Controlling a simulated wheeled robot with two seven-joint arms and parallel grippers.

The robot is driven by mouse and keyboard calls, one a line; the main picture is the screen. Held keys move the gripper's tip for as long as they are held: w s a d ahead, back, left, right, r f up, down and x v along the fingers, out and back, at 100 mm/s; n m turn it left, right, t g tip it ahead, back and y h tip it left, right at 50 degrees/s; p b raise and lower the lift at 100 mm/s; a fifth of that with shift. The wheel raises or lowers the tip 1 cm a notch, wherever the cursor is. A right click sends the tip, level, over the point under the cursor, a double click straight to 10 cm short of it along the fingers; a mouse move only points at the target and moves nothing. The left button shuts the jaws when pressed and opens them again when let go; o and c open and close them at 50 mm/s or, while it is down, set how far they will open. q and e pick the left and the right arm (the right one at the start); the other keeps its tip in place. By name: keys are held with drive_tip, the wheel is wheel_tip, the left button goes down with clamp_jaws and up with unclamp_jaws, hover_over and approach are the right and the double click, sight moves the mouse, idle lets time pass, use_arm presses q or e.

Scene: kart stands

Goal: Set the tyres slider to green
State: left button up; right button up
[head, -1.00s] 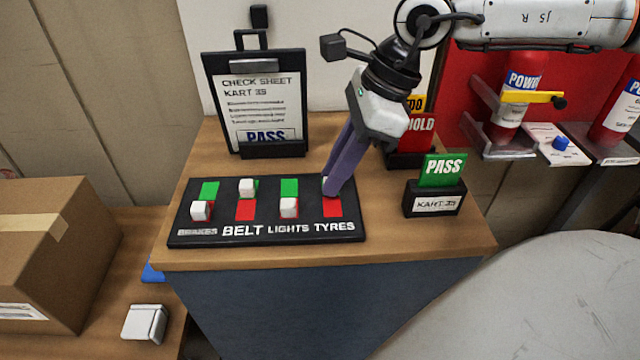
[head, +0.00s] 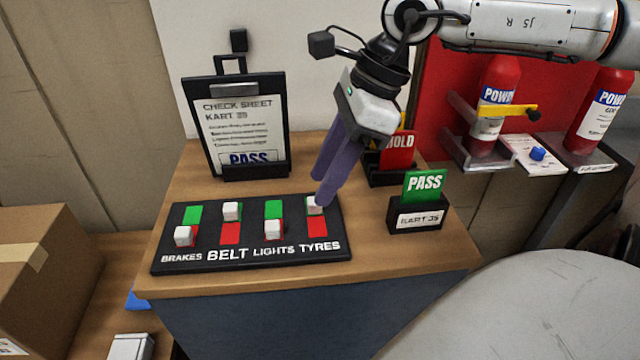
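The black slider panel (head: 255,262) lies on the wooden stand and carries four labelled sliders. The tyres slider (head: 314,204) is the rightmost one; its white knob sits at the far, green end, with red (head: 316,228) bare below it. My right gripper (head: 319,192) points down at this knob from behind and right. Whether a finger touches the knob is unclear. My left gripper is out of view.
The belt knob (head: 232,211) is at green; the brakes (head: 185,236) and lights (head: 273,230) knobs are at red. A check-sheet clipboard (head: 243,130) stands behind. The PASS card holder (head: 416,217) and red HOLD card (head: 398,150) stand right. A carton (head: 40,270) is left.

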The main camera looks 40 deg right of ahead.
drive_tip(key=v, duration=0.7)
drive_tip(key=shift+r, duration=0.2)
